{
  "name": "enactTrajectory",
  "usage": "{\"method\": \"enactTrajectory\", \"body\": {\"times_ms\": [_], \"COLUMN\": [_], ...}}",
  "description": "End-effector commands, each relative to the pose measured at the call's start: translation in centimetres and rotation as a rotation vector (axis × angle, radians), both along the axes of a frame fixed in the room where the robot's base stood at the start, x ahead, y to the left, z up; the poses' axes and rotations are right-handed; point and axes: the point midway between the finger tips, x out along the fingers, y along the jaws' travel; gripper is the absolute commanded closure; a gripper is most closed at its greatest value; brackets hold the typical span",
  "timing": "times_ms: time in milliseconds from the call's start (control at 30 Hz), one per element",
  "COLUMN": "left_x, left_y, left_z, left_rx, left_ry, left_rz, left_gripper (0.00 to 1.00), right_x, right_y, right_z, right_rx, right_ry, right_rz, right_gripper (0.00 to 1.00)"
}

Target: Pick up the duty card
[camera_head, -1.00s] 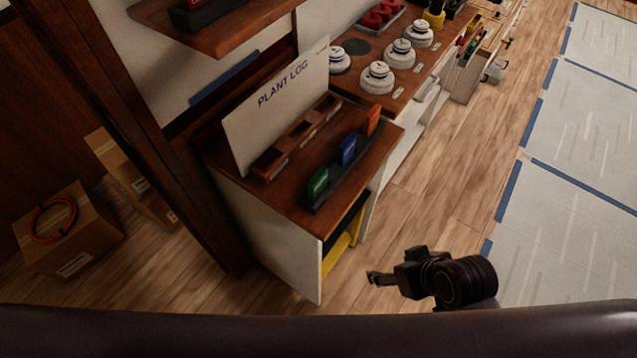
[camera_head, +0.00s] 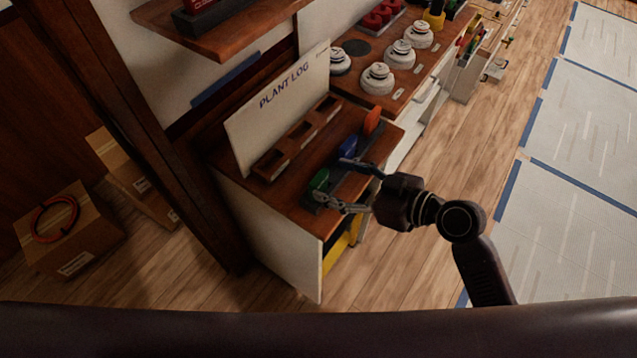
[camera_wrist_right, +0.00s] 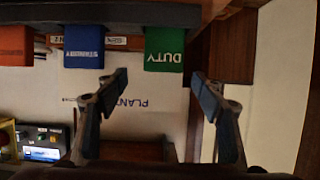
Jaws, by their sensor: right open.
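The duty card is the green card (camera_head: 318,182) at the near end of the black holder (camera_head: 346,184) on the wooden desk top. In the right wrist view the green card (camera_wrist_right: 164,48) shows the word DUTY, upside down. My right gripper (camera_head: 333,182) is open and empty, with its fingers reaching toward the card from the right. In the right wrist view the gripper (camera_wrist_right: 160,88) has its two fingers spread to either side of the card's line, with the card apparently still ahead of the tips. My left gripper is out of view.
A blue card (camera_head: 348,145) and an orange card (camera_head: 372,120) stand in the same holder. Behind are a wooden tray (camera_head: 298,140) and the white PLANT LOG board (camera_head: 275,100). The floor on the right is open.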

Motion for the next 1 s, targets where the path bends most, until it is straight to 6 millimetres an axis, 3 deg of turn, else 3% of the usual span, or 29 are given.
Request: {"method": "enactTrajectory", "body": {"times_ms": [233, 400, 700, 1000], "left_x": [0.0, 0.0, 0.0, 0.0], "left_y": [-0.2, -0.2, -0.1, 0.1], "left_z": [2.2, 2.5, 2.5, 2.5], "left_rx": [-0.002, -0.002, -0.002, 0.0], "left_ry": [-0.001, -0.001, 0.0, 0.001], "left_rz": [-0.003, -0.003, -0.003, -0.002], "left_gripper": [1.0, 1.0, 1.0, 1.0], "right_x": [1.2, 2.2, 2.3, 2.3], "right_y": [2.6, 3.7, 4.0, 4.0], "right_z": [-0.7, -1.7, -2.1, -2.0], "right_rx": [0.005, 0.0, -0.002, -0.002], "right_ry": [0.005, 0.001, 0.002, 0.003], "right_rz": [0.0, 0.0, 0.0, 0.0], "right_gripper": [0.38, 0.38, 0.38, 0.71]}}
